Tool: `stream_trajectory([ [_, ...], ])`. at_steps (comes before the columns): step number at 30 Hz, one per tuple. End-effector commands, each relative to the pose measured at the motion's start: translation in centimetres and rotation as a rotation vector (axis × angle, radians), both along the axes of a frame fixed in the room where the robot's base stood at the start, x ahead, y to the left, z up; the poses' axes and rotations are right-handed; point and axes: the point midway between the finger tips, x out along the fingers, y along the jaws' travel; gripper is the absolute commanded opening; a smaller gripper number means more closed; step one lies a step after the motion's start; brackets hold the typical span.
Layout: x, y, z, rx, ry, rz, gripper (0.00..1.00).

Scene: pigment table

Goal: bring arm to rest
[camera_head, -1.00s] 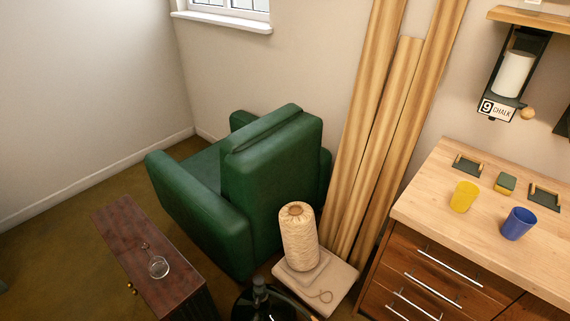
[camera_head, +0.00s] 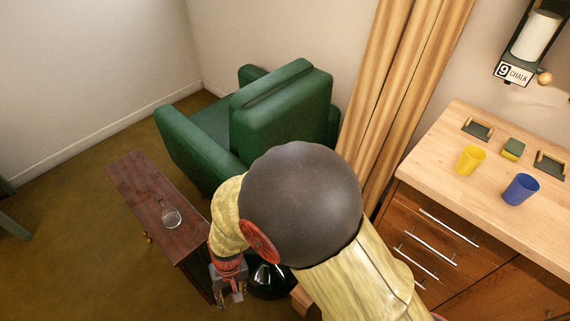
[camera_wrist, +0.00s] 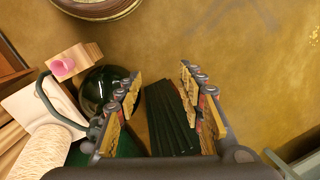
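My arm comes in from the lower right in the head view and bends down beside the dark wooden cabinet. My gripper (camera_head: 231,290) points down past the cabinet's right side, low over the floor. In the wrist view my gripper (camera_wrist: 160,76) has its two fingers well apart, with nothing held between them. A dark ribbed surface (camera_wrist: 170,120) shows in the gap, beyond the fingers. A glossy black round object (camera_wrist: 97,92) lies just left of the left finger in that view; it also shows beside my gripper in the head view (camera_head: 268,280), partly hidden by my arm.
The cabinet (camera_head: 140,185) carries a round glass piece (camera_head: 171,217). A green armchair (camera_head: 285,110) stands behind my arm. A drawer bench (camera_head: 440,160) at right holds a yellow cup (camera_head: 470,160) and a blue cup (camera_head: 520,189). The twine spool (camera_wrist: 45,155) shows in the wrist view. Floor at left is open.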

Motion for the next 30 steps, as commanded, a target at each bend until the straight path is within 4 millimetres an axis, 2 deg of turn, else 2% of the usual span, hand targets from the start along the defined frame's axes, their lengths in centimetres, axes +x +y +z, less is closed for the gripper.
stream_trajectory([
  [1,0.8,-1.5,3.0,0.006,-0.002,0.0,0.39],
  [3,1.5,-3.9,6.5,0.003,-0.002,0.005,0.39],
  [9,2.7,-11.5,15.3,-0.013,-0.035,-0.005,0.39],
  [15,3.1,-19.2,22.5,-0.029,-0.117,-0.063,0.39],
  [21,3.0,-26.0,28.8,-0.029,-0.261,-0.172,0.39],
  [24,3.1,-28.8,31.8,-0.018,-0.359,-0.245,0.39],
  [30,2.9,-33.3,38.0,0.013,-0.546,-0.409,0.39],
])
